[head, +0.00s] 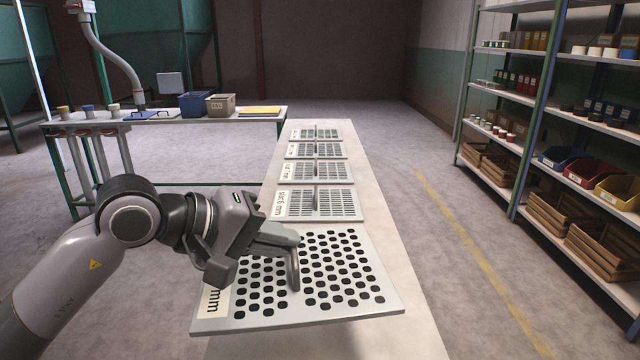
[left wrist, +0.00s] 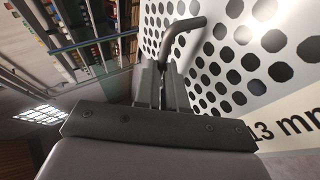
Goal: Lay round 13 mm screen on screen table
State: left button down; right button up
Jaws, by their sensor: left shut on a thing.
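The round 13 mm screen (head: 340,262) is a grey plate with dark round holes, a bar handle and a label ending in "mm". My left gripper (head: 282,240) is shut on its handle (head: 293,272). In the left wrist view, the fingers (left wrist: 163,85) close on the bent handle (left wrist: 182,32), beside the plate (left wrist: 270,55) and its "13 mm" label. The plate is over the near part of a long pale table (head: 405,335) and juts past its left side. Whether it touches the table is hard to tell. My right gripper is not in view.
Several smaller slotted screens (head: 322,204) lie in a row farther along the pale table. A workbench (head: 160,124) with a blue bin (head: 194,105) stands at back left. Shelves (head: 540,110) with jars and crates line the right. The floor between is clear.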

aim_at(303, 272)
pick_arm(q)
jog(key=shift+m+g+h, duration=0.4)
jog(key=shift+m+g, duration=0.2)
jog(key=d+r+b, duration=0.3)
jog(key=r, duration=0.1)
jog(key=shift+s+r, duration=0.1)
jog(key=shift+s, duration=0.15)
jog(key=f+b, duration=0.1)
jog(key=f, duration=0.8)
jog(key=f+b, duration=0.1)
jog(key=f, duration=0.8)
jog(key=shift+s+d+f, duration=0.15)
jog(key=shift+d+f, duration=0.05)
jog(key=shift+f, duration=0.2)
jog(key=shift+f, duration=0.1)
jog(key=c, duration=1.2)
grip_release()
